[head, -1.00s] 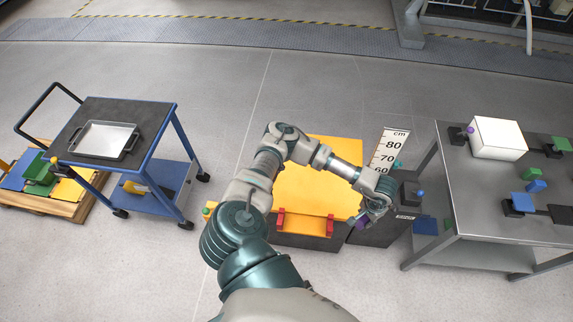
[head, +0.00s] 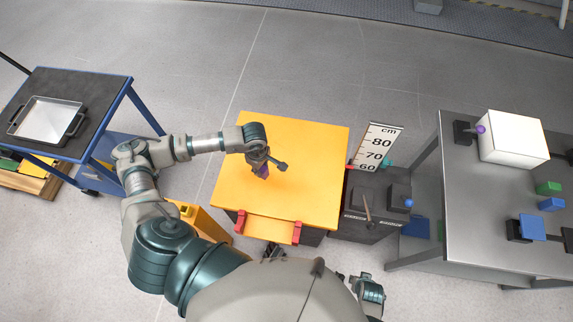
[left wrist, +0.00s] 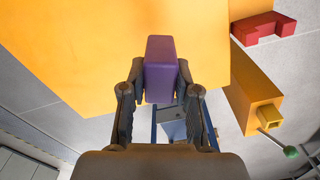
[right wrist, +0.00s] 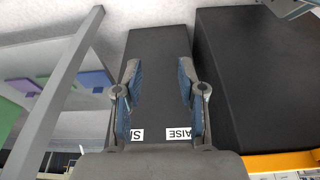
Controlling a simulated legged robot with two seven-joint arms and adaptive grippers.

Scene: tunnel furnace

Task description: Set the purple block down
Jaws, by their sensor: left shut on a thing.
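The purple block (left wrist: 160,68) is upright between the fingers of my left gripper (head: 262,160), which is shut on it. In the head view only a small part of the block (head: 262,171) shows under the fingers. It is over the yellow top (head: 305,150), well inside its edges; I cannot tell whether it touches the surface. My right gripper (right wrist: 158,88) is open and empty in the right wrist view, above a dark box with labels, one reading "RAISE".
Right of the yellow top stand a dark box with levers (head: 368,205) and a cm scale (head: 377,148). A steel table (head: 465,190) with a white box (head: 513,140) and small blocks is farther right. A blue cart with a metal tray (head: 48,119) is at left.

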